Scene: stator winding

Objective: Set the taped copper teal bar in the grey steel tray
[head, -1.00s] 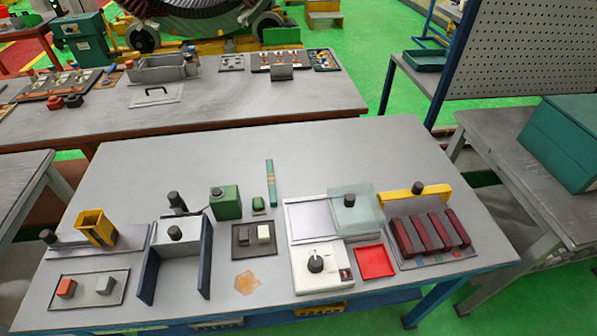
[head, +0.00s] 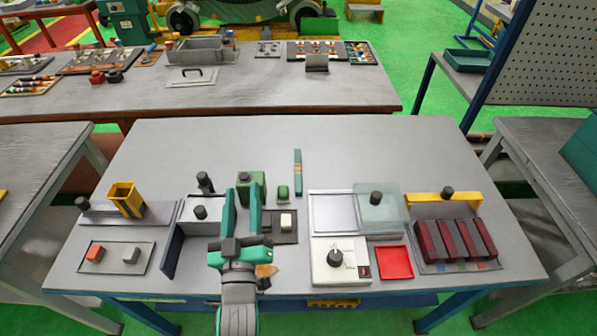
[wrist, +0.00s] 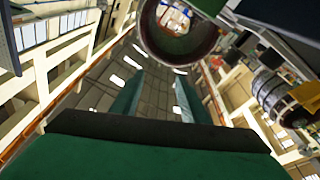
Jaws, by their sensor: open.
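The teal bar (head: 298,172) with orange tape bands lies on the near table, right of the green box, pointing away from me. The grey steel tray (head: 222,54), an open box, stands on the far table at the back left. My gripper (head: 242,190) is open and empty over the near table, its two teal fingers apart and pointing away. It is left of and nearer than the bar, apart from it. It hides part of the dark-walled fixture.
A green box (head: 251,188) and a small green block (head: 283,192) stand between my gripper and the bar. A scale with a glass cover (head: 378,208), a red tray (head: 395,262) and dark red bars (head: 458,240) lie to the right. The table's back middle is clear.

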